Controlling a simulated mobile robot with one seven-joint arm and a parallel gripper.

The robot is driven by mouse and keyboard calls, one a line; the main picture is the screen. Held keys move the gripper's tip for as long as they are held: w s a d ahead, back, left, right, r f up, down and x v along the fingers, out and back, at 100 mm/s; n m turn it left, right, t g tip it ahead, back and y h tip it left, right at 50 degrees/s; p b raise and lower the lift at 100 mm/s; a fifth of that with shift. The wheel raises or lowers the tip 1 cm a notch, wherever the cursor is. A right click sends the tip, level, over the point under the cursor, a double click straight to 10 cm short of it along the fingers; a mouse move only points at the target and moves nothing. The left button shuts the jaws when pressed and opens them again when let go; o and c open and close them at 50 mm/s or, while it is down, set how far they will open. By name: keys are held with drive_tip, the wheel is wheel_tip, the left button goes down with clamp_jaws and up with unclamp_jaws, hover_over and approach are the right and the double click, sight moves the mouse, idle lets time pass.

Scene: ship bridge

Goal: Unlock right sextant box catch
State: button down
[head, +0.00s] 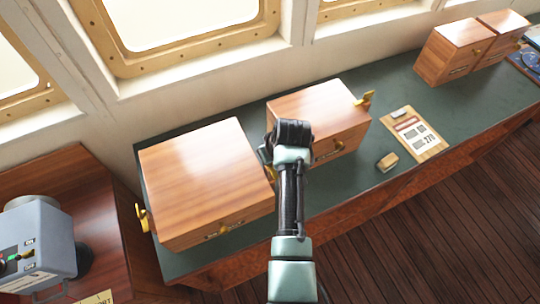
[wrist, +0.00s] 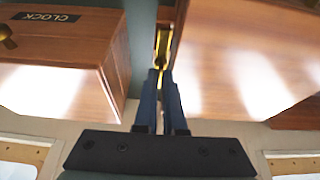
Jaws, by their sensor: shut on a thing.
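The sextant box (head: 205,175) is the large wooden box at the left of the green counter. Its left brass catch (head: 142,218) juts from its left side. Its right brass catch (head: 269,173) shows only partly in the head view, beside my arm. In the wrist view, the right catch (wrist: 163,45) stands against the box side (wrist: 225,60). My gripper (wrist: 161,75) is shut on this catch, in the gap between two boxes. In the head view my wrist hides most of the fingers.
A second wooden box (head: 318,108) stands close to the right, with a brass fitting (head: 367,97); its CLOCK label (wrist: 47,17) shows in the wrist view. The gap is narrow. A small block (head: 387,162) and a board (head: 414,137) lie farther right. A grey device (head: 45,240) stands at left.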

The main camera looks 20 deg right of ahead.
drive_tip(key=shift+w+r, duration=0.1)
drive_tip(key=c, duration=1)
unclamp_jaws()
drive_tip(key=b+v, duration=0.2)
drive_tip(key=v, duration=1.1)
drive_tip(key=shift+b, duration=0.4)
